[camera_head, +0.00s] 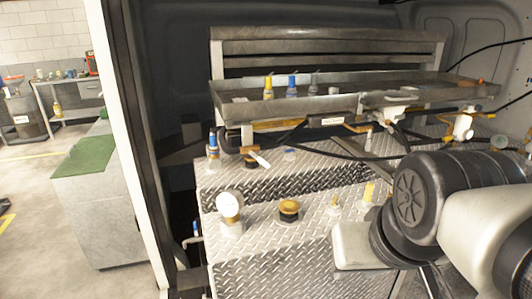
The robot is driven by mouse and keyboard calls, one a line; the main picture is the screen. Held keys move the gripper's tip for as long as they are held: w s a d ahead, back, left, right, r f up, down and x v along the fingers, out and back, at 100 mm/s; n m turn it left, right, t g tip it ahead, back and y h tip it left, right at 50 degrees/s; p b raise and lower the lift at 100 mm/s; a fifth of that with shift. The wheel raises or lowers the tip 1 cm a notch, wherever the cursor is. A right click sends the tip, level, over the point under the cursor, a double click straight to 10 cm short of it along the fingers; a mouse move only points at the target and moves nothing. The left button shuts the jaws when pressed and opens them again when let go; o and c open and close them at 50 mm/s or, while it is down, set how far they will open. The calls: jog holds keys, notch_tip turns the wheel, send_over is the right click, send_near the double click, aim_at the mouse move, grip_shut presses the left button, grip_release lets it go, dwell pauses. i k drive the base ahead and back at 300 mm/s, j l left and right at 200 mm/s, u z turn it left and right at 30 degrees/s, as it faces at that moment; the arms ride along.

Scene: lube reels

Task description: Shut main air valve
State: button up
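I cannot tell for sure which fitting is the main air valve. A yellow-handled valve (464,126) with a pale body sits at the right, under the end of the metal tray. A white round gauge (229,206) and a brass-coloured cap (289,208) stand on the diamond-plate top. My arm fills the lower right, in front of part of the plate. My gripper's fingers cannot be made out.
The metal tray (230,99) holds several small bottles. Black hoses cross below it and at the right. The diamond-plate box (290,255) has small fittings on top. A door post (125,130) stands left, with a green-topped cabinet (100,215) and open floor beyond.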

aim_at(260, 161)
jog(key=j+z, duration=0.3)
jog(key=j, duration=0.5)
jog(key=j+z, duration=0.25)
jog(key=j, duration=0.25)
jog(key=j+z, duration=0.25)
jog(key=j, duration=0.3)
jog(key=k+j+z, duration=0.25)
jog(key=j, duration=0.25)
jog(key=j+z, duration=0.25)
jog(key=j, duration=0.25)
